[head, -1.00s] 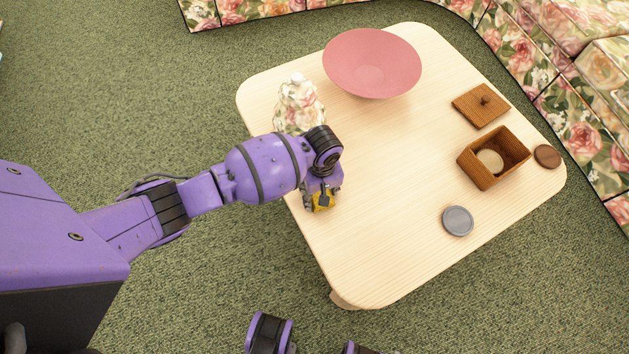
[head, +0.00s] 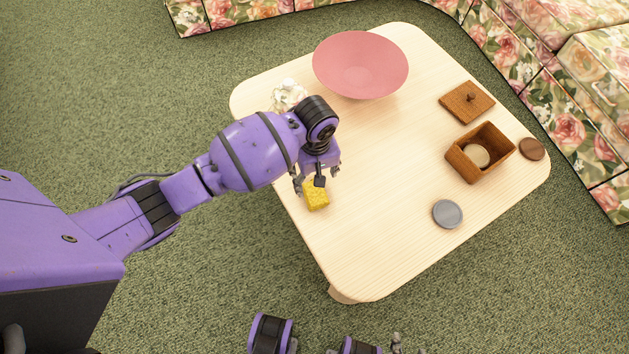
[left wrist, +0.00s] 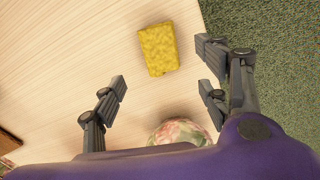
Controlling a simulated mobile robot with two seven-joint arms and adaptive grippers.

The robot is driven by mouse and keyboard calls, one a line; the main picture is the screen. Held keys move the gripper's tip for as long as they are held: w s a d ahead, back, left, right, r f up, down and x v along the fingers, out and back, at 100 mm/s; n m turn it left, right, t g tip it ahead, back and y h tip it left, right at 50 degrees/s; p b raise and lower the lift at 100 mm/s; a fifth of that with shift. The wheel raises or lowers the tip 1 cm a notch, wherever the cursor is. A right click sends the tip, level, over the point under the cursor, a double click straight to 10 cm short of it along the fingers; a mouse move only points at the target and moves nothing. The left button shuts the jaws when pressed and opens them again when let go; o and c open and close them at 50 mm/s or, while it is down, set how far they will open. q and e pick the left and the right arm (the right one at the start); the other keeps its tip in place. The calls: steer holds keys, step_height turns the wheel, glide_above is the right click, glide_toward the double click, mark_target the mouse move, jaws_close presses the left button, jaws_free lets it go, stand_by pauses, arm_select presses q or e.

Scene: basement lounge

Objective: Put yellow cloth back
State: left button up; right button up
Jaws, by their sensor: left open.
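The yellow cloth (head: 316,197) is a small, thick, block-like yellow piece lying on the near left part of the light wooden table (head: 375,240). It also shows whole in the left wrist view (left wrist: 158,49), flat on the wood and apart from the fingers. My left gripper (head: 318,179) is open and empty just above and behind the cloth. Its spread fingers show in the left wrist view (left wrist: 163,85). Dark parts of my right arm show at the bottom edge of the head view, too cut off to tell its jaws.
A floral jar (head: 288,95) stands behind my left arm, partly hidden. A pink bowl (head: 360,65) is at the back. An open wooden box (head: 463,165), its lid (head: 467,102), a brown disc (head: 532,149) and a grey disc (head: 447,214) are at right. The table's middle is clear.

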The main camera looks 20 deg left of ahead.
arm_select(q)
steer(key=shift+r, duration=0.9)
steer(key=s+d+f, duration=0.1)
steer(key=s+f, duration=0.1)
steer(key=s, duration=0.1)
steer(key=s+d+f+m+h, duration=0.1)
steer(key=s+f, duration=0.2)
steer(key=s, duration=0.1)
steer(key=s+d+f+m+t+h, duration=0.1)
steer(key=s+f, duration=0.1)
steer(key=s, duration=0.1)
steer(key=shift+s+f, duration=0.15)
steer(key=shift+f, duration=0.05)
steer(key=s+f+m+t+h, duration=0.1)
steer(key=s+f+m+t, duration=0.1)
steer(key=s, duration=0.6)
steer(key=s+a+r+m+t+y, duration=0.1)
steer(key=s+a+r, duration=0.1)
steer(key=s+a, duration=0.4)
steer(key=s+a+r+m+t+y, duration=0.1)
steer(key=s+a+r+m+t, duration=0.1)
steer(key=s+a, duration=0.4)
steer(key=s+r, duration=0.1)
steer(key=s, duration=0.4)
steer(key=shift+a+r+t+y, duration=0.2)
steer(key=shift+r+t+y, duration=0.1)
steer(key=shift+y, duration=0.1)
steer(key=shift+d, duration=0.1)
